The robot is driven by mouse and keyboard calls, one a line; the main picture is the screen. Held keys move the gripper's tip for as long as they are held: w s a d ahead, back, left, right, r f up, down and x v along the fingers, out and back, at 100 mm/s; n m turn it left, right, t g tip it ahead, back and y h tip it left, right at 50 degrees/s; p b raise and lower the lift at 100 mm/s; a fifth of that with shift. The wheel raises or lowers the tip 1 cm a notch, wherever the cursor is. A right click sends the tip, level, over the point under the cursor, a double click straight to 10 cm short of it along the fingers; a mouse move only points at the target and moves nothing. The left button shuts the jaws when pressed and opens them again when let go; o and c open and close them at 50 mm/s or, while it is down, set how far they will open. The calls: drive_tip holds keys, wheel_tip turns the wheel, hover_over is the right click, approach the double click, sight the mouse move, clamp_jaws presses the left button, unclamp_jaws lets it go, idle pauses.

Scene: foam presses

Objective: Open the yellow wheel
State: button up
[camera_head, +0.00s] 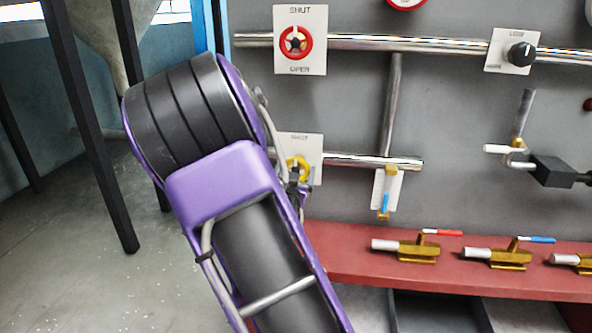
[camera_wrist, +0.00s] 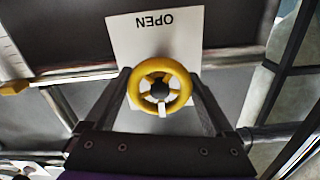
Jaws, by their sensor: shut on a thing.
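The yellow wheel (camera_head: 298,168) is mounted on a lower horizontal pipe, in front of a white plate (camera_head: 314,145) that reads SHUT at its top. My arm hides its left part in the head view. In the wrist view the yellow wheel (camera_wrist: 184,83) sits between the two fingers of my gripper (camera_wrist: 161,90), which is shut on its rim from both sides. The plate behind it (camera_wrist: 125,38) shows OPEN upside down. A small white mark is at the wheel's lower edge in the wrist view.
A red wheel (camera_head: 296,43) with its own SHUT/OPEN plate is above. A black knob (camera_head: 521,53) is at upper right. Brass valves with red (camera_head: 442,232) and blue (camera_head: 537,239) handles line the red ledge (camera_head: 345,262). Dark posts (camera_head: 88,120) stand at left.

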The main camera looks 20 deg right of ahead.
drive_tip(key=n+p, duration=0.1)
drive_tip(key=n, duration=0.4)
drive_tip(key=shift+r, duration=0.1)
drive_tip(key=n+p, duration=0.2)
drive_tip(key=n, duration=0.2)
drive_tip(key=shift+d, duration=0.1)
drive_tip(key=n+p, duration=0.2)
drive_tip(key=n, duration=0.3)
drive_tip(key=shift+n+p, duration=0.75)
drive_tip(key=shift+n, duration=1.05)
drive_tip(key=o, duration=1.1)
